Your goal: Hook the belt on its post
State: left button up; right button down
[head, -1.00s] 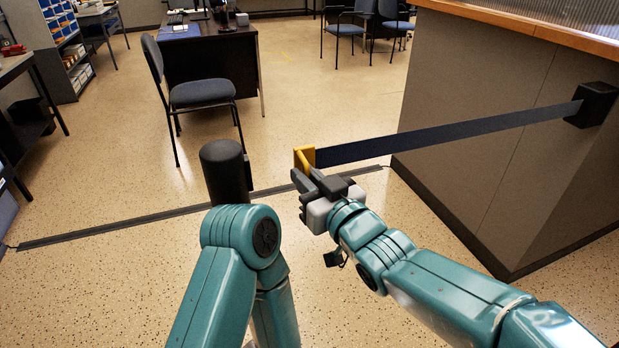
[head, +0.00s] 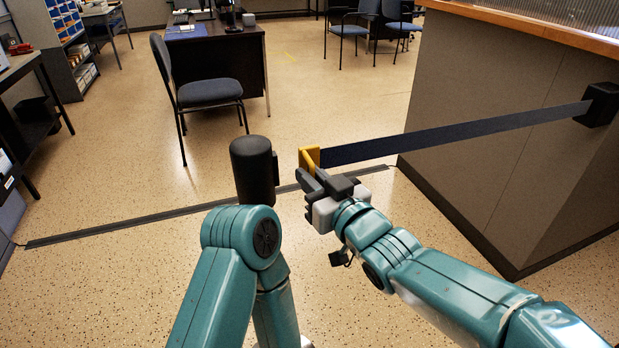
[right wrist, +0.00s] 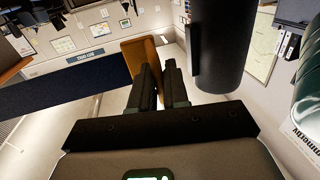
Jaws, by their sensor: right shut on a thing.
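The dark blue belt (head: 450,136) runs taut from a black wall box (head: 598,104) on the counter to its yellow end clip (head: 309,159). My right gripper (head: 316,180) is shut on this clip, which also shows in the right wrist view (right wrist: 143,60) at the fingertips (right wrist: 160,82). The black post (head: 252,170) stands just left of the clip, with a small gap between them. A narrow catch (head: 276,172) sits on the post's right side. In the right wrist view the post (right wrist: 220,45) is right of the fingers. My left arm hides the post's lower part; my left gripper is out of sight.
The panelled counter (head: 490,140) fills the right side. A dark floor strip (head: 130,230) crosses behind the post. A chair (head: 208,93) and desk (head: 215,50) stand farther back. The floor between them and the strip is clear.

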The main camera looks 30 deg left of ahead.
jog(key=c, duration=1.3)
grip_release()
